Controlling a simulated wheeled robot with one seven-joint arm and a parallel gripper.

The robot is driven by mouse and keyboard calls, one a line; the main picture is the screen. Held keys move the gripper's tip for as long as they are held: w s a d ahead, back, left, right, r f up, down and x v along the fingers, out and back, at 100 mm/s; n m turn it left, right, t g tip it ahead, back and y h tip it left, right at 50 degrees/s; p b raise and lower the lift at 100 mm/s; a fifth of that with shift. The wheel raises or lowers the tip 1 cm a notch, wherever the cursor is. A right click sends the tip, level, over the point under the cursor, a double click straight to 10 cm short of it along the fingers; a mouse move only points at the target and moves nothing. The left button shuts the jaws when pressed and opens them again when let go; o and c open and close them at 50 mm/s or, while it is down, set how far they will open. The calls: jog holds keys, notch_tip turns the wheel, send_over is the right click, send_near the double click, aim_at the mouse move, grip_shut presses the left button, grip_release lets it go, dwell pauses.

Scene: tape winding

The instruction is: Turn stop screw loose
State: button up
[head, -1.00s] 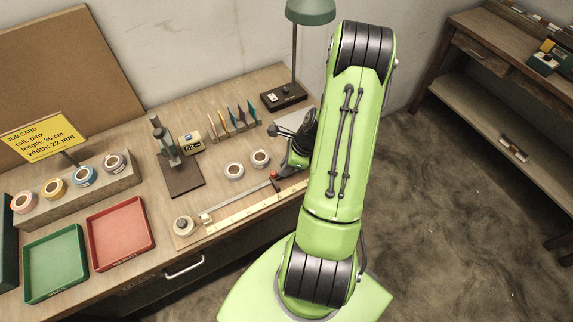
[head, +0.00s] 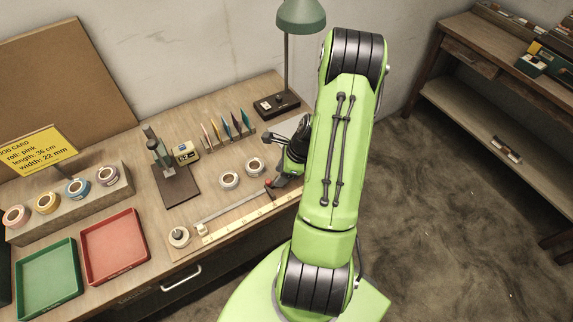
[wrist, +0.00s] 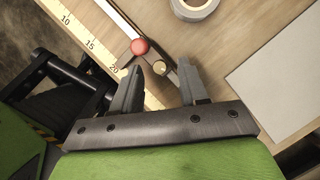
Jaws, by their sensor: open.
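In the wrist view a small brass-coloured screw (wrist: 159,68) sits on a dark stop block on the slide rail, beside a red ball knob (wrist: 139,47). My gripper (wrist: 158,78) is open, with one finger on each side of the screw. I cannot tell whether either finger touches it. In the head view the red knob (head: 268,183) shows at the right end of the metal rail (head: 229,205). My gripper (head: 284,181) is low over that end of the rail, and my arm hides part of it. The screw is too small to make out there.
A printed ruler (head: 237,225) runs along the rail. Two tape rolls (head: 229,180) lie behind it. A pale sheet (wrist: 280,75) lies to the right in the wrist view. A lamp (head: 287,60) stands behind my arm. Green (head: 48,310) and red (head: 116,275) trays stand at left.

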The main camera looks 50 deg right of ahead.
jog(key=p+v, duration=0.2)
jog(key=v, duration=1.3)
jog(key=shift+p, duration=0.3)
jog(key=shift+s, duration=0.1)
